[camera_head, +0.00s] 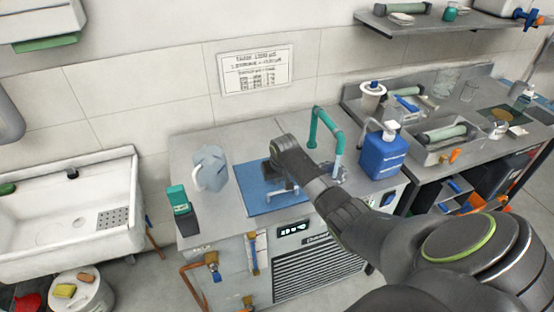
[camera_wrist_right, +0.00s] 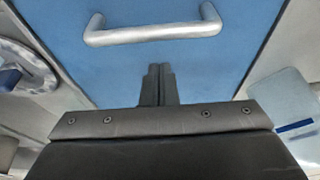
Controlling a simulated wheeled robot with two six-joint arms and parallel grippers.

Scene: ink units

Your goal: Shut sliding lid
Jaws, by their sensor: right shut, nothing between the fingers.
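The sliding lid is a flat blue panel (camera_head: 262,203) set in the top of the steel unit (camera_head: 230,215). It carries a silver bar handle, which shows clearly in the right wrist view (camera_wrist_right: 152,33), where the blue lid (camera_wrist_right: 165,62) fills most of the picture. My right gripper (camera_head: 288,186) is over the lid from the right; its hand hides part of the panel and handle. In the right wrist view its fingertips (camera_wrist_right: 158,70) are together and empty, a little below the handle in the picture. Whether they touch the lid cannot be told. My left gripper is not in view.
A grey-blue jug (camera_head: 210,168) and a teal-and-black item (camera_head: 180,202) stand left of the lid. A green tap pipe (camera_head: 327,132) rises behind it, and a blue bottle (camera_head: 382,155) stands right. A white sink (camera_head: 75,215) is at far left.

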